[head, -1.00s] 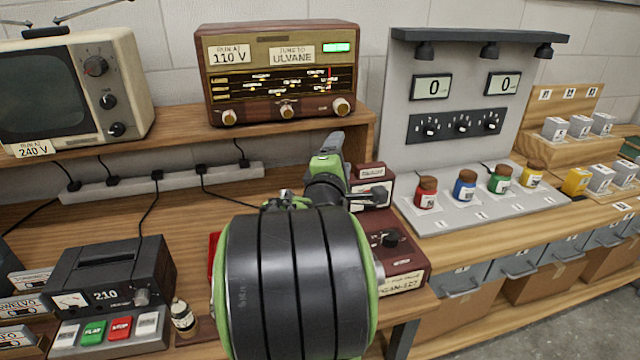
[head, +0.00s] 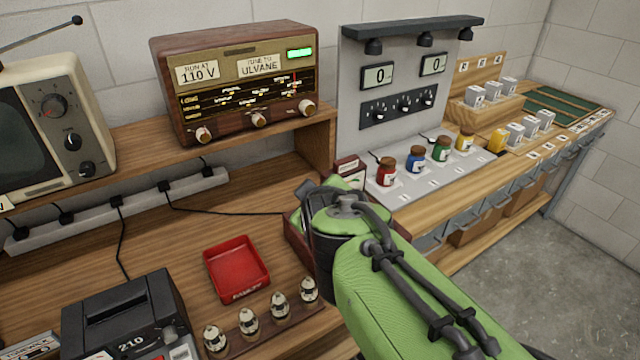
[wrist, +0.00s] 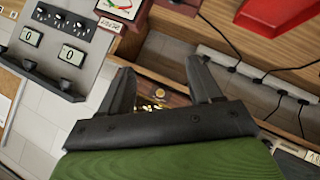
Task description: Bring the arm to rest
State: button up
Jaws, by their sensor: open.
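My arm shows in the head view as green links reaching in from the lower right. My gripper is hidden there behind or beyond these links. In the wrist view my gripper (wrist: 162,78) has its two dark fingers spread apart, with nothing held between them. Beyond the fingers are the bench edge and some small yellowish things too blurred to name. The arm's dark joint in the head view overlaps the dark red instrument (head: 296,238) on the bench and hides most of it; I cannot tell whether they touch.
A radio (head: 237,82) stands on the shelf (head: 130,137), and a television (head: 50,125) at left. A grey meter panel (head: 405,60) with coloured jars stands behind. Floor (head: 590,230) at right is clear.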

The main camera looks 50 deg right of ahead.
jog(key=shift+s+a, duration=0.1)
dwell(0.5)
jog(key=s+a+g+y+p, duration=0.1)
jog(key=s+a+y, duration=0.2)
jog(key=a, duration=0.6)
jog(key=s+a+f+g+y+p, duration=0.1)
jog(key=s+a+g+y+p, duration=0.1)
jog(key=s+a, duration=0.4)
jog(key=a+y, duration=0.1)
jog(key=a, duration=0.2)
jog(key=shift+s+a+m+y+p, duration=0.15)
jog(key=shift+a+m+y+p, duration=0.15)
jog(key=shift+y, duration=0.1)
